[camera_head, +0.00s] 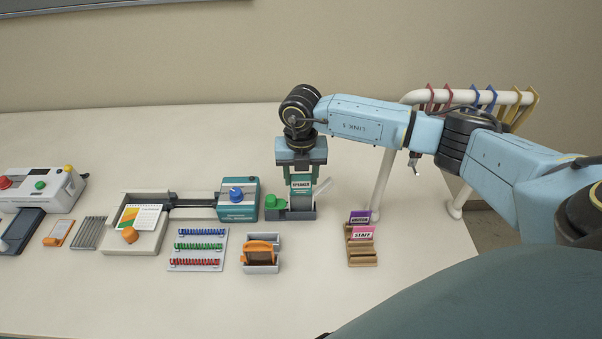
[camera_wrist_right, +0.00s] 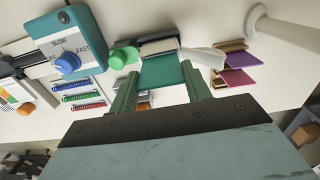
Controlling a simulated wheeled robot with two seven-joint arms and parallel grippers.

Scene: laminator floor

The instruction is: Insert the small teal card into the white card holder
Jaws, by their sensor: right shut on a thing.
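My right gripper (camera_head: 300,176) points down with its green fingers shut on the small teal card, which has a white "SPEAKER" label (camera_head: 301,184). The card (camera_wrist_right: 161,72) shows as a plain teal sheet between the fingers in the right wrist view. Its lower edge is at or just above a grey block with a green knob (camera_head: 271,201); I cannot tell whether they touch. A pale tilted piece (camera_head: 323,187) rises just right of the card; it also shows in the right wrist view (camera_wrist_right: 204,57). I cannot tell which part is the white card holder. My left gripper is out of view.
A wooden rack (camera_head: 362,257) with purple and pink cards stands to the right, near a white rail (camera_head: 384,180) with coloured hangers. A teal-ended machine (camera_head: 238,210), a clip board (camera_head: 198,262) and a grey bin (camera_head: 262,268) stand to the left. The table front is clear.

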